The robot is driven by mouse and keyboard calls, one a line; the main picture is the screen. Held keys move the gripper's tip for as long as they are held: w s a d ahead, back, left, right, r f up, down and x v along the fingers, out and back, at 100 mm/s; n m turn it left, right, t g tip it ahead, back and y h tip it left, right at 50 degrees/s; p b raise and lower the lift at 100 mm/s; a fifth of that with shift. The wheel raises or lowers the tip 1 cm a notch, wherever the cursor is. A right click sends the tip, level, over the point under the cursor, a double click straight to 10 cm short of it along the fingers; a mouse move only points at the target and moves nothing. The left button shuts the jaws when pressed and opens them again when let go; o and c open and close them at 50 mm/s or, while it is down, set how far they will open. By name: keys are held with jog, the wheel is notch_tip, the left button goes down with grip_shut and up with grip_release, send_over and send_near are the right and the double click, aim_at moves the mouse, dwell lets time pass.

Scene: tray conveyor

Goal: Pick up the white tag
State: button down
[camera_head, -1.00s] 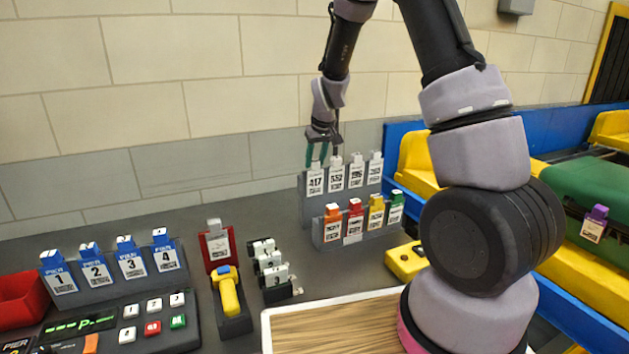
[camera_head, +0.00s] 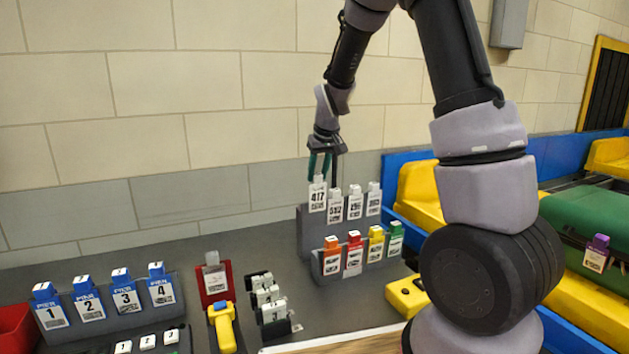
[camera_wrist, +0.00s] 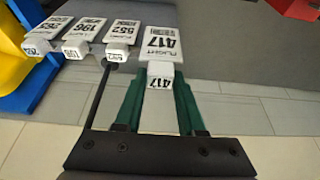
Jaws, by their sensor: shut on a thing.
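The white tag marked 417 (camera_head: 318,195) is held up by my gripper (camera_head: 319,163), which is shut on its top end. In the head view it sits higher than the other white tags beside it, above the left end of the grey rack (camera_head: 311,232). The wrist view also shows the 417 tag (camera_wrist: 162,38) between the green fingers (camera_wrist: 158,92). Three other white tags, 552 (camera_head: 335,208), 196 (camera_head: 355,206) and one at the right end (camera_head: 373,201), stand in the rack's upper row.
Orange (camera_head: 332,258), red (camera_head: 354,254), yellow (camera_head: 376,246) and green (camera_head: 395,240) tags stand in the lower row. Blue pier tags (camera_head: 88,300) stand in a rack at left. A purple tag (camera_head: 596,254) hangs on a green case (camera_head: 580,215) at right.

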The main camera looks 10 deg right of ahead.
jog(key=s+d, duration=0.2)
jog(key=s, duration=0.9)
jog(key=shift+s+d, duration=0.2)
jog(key=shift+s, duration=0.1)
jog(key=shift+r, duration=0.15)
notch_tip(320, 180, up, 6)
dwell(0.6)
jog(key=shift+r, duration=0.1)
